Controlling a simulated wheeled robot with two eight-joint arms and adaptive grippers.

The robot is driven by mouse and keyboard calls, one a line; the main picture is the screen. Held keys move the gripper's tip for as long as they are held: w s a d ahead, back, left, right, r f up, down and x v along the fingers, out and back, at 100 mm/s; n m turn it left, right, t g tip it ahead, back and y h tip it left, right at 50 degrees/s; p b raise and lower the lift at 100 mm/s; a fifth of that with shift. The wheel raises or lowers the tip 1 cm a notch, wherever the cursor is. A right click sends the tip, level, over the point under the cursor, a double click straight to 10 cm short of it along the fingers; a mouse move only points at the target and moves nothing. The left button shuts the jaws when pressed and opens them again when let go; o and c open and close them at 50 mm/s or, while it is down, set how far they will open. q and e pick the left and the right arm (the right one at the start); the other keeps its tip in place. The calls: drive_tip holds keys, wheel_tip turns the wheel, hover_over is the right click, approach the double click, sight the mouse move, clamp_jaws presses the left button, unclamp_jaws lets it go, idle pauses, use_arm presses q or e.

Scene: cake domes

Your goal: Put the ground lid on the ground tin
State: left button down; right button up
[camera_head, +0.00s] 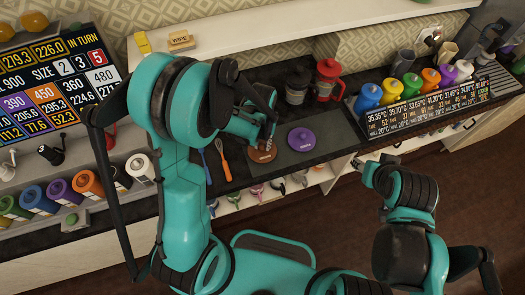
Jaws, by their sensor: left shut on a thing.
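A round brown lid (262,153) with a small light label is at the fingers of my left gripper (268,139), over the dark worktop. The gripper is shut on its top. A round purple lid (301,139) lies on a dark grey mat (318,160) just to the right, apart from the gripper. I cannot tell which container is the ground tin. My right gripper (364,168) is in front of the counter's edge at the right, small and partly turned away; its finger state is unclear.
Two dark jars, one with a red top (328,72), stand behind the mat. Several coloured bottles (368,97) stand behind a number board (430,103) at right. A blue utensil (206,166) and an orange whisk (222,158) lie left of the brown lid. Coloured canisters (88,184) line the left.

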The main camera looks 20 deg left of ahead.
use_arm(q)
drive_tip(key=shift+r+p, duration=2.3)
drive_tip(key=shift+r, duration=1.25)
drive_tip(key=shift+f, duration=0.15)
